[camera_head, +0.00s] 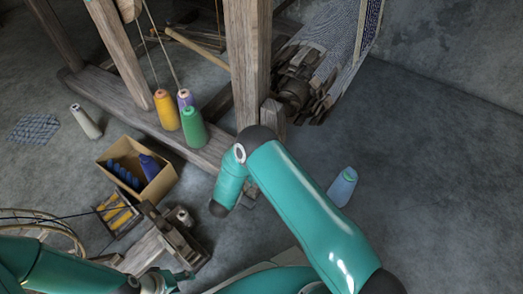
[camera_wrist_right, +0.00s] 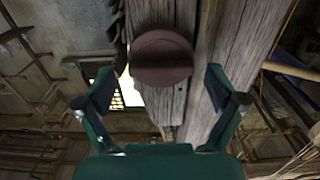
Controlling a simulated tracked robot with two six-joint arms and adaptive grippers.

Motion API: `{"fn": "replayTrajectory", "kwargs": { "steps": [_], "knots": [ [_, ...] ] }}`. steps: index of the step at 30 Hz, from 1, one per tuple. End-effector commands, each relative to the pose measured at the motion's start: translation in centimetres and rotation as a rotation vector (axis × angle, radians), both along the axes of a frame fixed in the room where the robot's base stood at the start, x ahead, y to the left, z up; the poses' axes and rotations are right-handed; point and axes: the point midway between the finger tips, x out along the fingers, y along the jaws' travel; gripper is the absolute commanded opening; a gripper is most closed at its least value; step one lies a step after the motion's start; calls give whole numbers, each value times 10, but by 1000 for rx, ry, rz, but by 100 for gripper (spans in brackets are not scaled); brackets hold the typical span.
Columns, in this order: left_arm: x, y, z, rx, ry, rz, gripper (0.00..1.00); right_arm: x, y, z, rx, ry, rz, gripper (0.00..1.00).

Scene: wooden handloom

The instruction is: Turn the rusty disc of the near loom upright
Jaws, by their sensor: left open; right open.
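The rusty disc (camera_wrist_right: 161,57) shows in the right wrist view as a round, dark reddish-brown piece against an upright post of the wooden loom (camera_wrist_right: 201,110). My right gripper (camera_wrist_right: 160,76) is open, with one finger on each side of the disc's lower part in the picture; I see no contact. The disc and the right gripper are hidden in the head view, where my right arm reaches to the near loom's post (camera_head: 246,70). My left gripper (camera_head: 164,282) is open and empty at the bottom edge of the head view, low by a wooden block device.
Yellow (camera_head: 166,110) and green (camera_head: 193,128) thread cones stand on the loom's base beam. A cardboard box (camera_head: 158,187) with blue spools sits left of my right arm. The floor further right is clear.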

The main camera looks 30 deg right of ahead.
Motion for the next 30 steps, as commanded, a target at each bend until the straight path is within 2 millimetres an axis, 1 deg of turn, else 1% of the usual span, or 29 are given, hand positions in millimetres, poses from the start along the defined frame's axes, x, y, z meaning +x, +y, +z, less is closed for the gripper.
{"fn": "replayTrajectory", "kwargs": {
  "steps": [2,3,5,12,14,23,30],
  "knots": [
    [0,0,0,0,0,0,52,1,2,0,0,0,4,94],
    [0,0,0,0,0,0,52,1,2,0,0,0,5,92],
    [0,0,0,0,0,0,52,1,3,0,0,1,6,82],
    [0,0,0,0,0,0,52,2,4,0,0,1,7,42],
    [0,0,0,0,0,0,52,2,4,0,0,0,8,34],
    [0,0,1,0,0,0,52,2,4,0,-16,28,10,34],
    [0,0,3,0,0,0,52,3,5,0,-75,129,11,34]
  ]
}}
